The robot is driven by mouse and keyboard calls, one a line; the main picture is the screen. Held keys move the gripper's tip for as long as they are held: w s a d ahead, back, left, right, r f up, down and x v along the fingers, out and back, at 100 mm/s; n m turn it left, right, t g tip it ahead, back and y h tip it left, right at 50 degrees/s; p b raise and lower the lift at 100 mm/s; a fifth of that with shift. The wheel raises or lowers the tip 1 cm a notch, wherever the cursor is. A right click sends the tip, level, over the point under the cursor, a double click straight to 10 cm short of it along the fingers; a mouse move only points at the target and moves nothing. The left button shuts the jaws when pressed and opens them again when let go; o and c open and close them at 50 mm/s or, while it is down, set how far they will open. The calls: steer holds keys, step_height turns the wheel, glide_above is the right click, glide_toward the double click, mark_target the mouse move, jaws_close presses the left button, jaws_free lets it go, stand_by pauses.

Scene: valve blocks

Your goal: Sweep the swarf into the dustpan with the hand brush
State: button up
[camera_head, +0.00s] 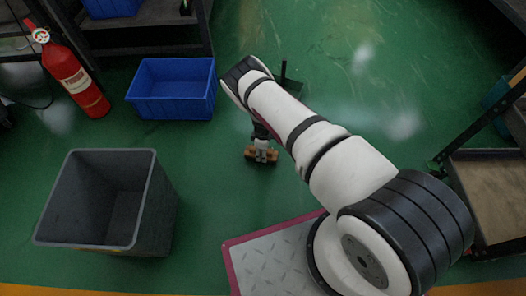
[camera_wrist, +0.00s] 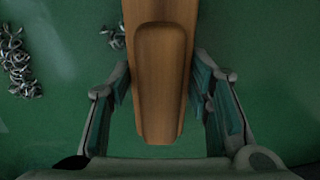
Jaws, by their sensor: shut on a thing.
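My gripper (camera_wrist: 160,88) is shut on the wooden handle of the hand brush (camera_wrist: 160,30), with one finger on each side. The brush's bristles are out of sight in the wrist view. In the head view my gripper (camera_head: 262,146) is low over the floor, and a brown wooden part of the brush (camera_head: 249,153) shows beside it. Curly silver swarf (camera_wrist: 18,65) lies on the green floor at the left of the wrist view, with a smaller bit beside the handle. A dark flat thing with an upright stick (camera_head: 290,82), perhaps the dustpan, stands beyond my wrist, partly hidden by it.
A grey open bin (camera_head: 160,205) stands at the left front and a blue crate (camera_head: 172,108) behind it. A red fire extinguisher (camera_head: 75,75) is at the far left. A dark-framed shelf (camera_head: 490,190) is at the right. The green floor at the upper right is clear.

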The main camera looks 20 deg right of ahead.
steer(key=shift+f, duration=0.55)
stand_by(0.8)
steer(key=shift+w, duration=0.1)
steer(key=shift+w+d+r, duration=0.1)
steer(key=shift+w+d, duration=0.3)
steer(key=shift+w, duration=0.2)
steer(key=shift+w+d+r, duration=0.1)
steer(key=shift+w+d, duration=0.25)
steer(key=shift+w, duration=0.2)
steer(key=shift+w+d+f, duration=0.1)
steer(key=shift+w+d, duration=0.6)
steer(key=shift+w, duration=0.3)
steer(key=shift+w+d, duration=0.65)
steer(key=shift+w, duration=0.4)
steer(key=shift+w+d+f, duration=0.1)
steer(key=shift+w+d, duration=0.6)
steer(key=shift+w, duration=0.65)
steer(key=shift+d+r, duration=0.1)
steer(key=shift+r, duration=0.2)
steer(key=shift+s+r+p, duration=0.2)
steer(key=shift+r+p, duration=0.6)
steer(key=shift+p, duration=0.2)
step_height(320, 180, up, 6)
steer(key=s+a+p, duration=0.1)
steer(key=s+p, duration=0.1)
steer(key=p, duration=0.4)
steer(key=shift+a+f, duration=0.25)
steer(key=shift+a, duration=0.05)
